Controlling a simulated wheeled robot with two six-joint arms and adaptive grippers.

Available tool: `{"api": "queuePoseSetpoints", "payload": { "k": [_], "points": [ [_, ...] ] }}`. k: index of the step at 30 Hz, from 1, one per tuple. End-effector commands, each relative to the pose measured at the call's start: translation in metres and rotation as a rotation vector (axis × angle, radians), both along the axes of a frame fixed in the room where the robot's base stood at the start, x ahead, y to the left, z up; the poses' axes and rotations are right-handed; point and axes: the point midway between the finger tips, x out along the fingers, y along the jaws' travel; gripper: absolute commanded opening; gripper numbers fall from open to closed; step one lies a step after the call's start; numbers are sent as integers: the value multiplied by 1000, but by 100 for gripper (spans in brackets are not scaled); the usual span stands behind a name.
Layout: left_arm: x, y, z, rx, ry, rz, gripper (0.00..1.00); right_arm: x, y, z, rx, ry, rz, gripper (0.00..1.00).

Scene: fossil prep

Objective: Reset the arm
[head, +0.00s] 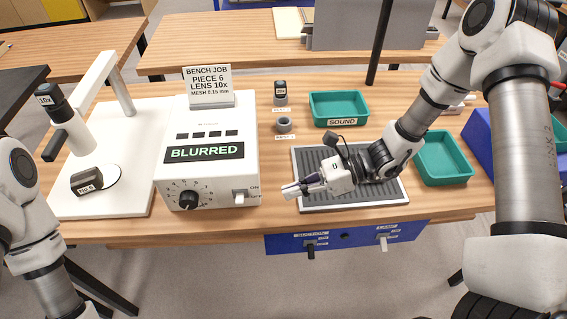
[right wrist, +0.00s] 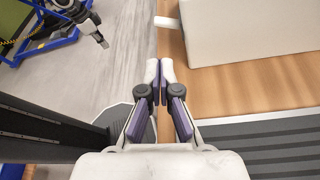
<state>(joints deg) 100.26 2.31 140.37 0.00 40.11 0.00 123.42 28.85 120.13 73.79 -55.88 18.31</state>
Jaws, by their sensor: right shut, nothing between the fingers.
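My right gripper (head: 303,188) is shut and empty. In the head view it hovers over the left front part of the grey ribbed mat (head: 380,199), its fingers pointing left toward the white control box (head: 207,190). In the right wrist view the closed fingertips (right wrist: 159,72) lie over the table's front edge, beside the box. My left arm comes in at the lower left of the head view, but its gripper is out of the picture.
The box's display reads BLURRED. A white stand with a 10x lens (head: 65,125) and a dark labelled piece (head: 87,181) is at left. A blue panel (head: 345,238) with levers hangs under the front edge.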

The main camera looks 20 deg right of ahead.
Motion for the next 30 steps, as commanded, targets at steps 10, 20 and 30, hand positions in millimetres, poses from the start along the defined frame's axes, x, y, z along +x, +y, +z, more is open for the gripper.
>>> {"api": "queuePoseSetpoints", "payload": {
  "k": [10, 20, 30],
  "points": [
    [0, 0, 0, 0, 0, 0, 0, -33, 17, -40, -34, 107, 71, 0],
    [0, 0, 0, 0, 0, 0, 0, -274, -30, -160, -538, 121, 1043, 0],
    [0, 0, 0, 0, 0, 0, 0, -210, -79, -215, -935, -935, 1664, 0]
  ]
}}
